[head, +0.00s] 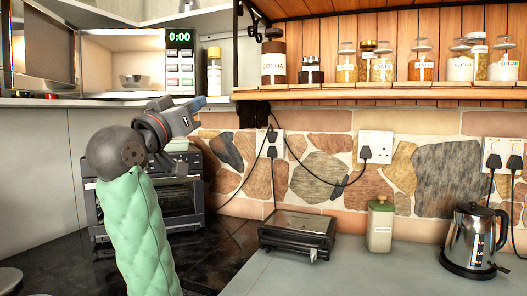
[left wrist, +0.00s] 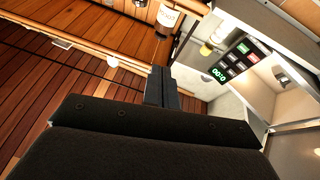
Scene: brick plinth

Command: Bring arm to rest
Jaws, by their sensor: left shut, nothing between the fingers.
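My left arm, in a green quilted sleeve, rises from the bottom left of the head view. My left gripper (head: 190,113) is at its end, raised in front of the toaster oven and just below the microwave shelf. Its fingers are shut with nothing between them. In the left wrist view the shut fingers (left wrist: 161,88) point up toward the shelf and the microwave. My right gripper is not in view.
An open microwave (head: 130,62) stands at upper left with a bowl inside. A shelf of jars (head: 380,93) runs along the right. A toaster oven (head: 182,200), a black grill (head: 298,232), a canister (head: 380,226) and a kettle (head: 472,240) stand on the counter.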

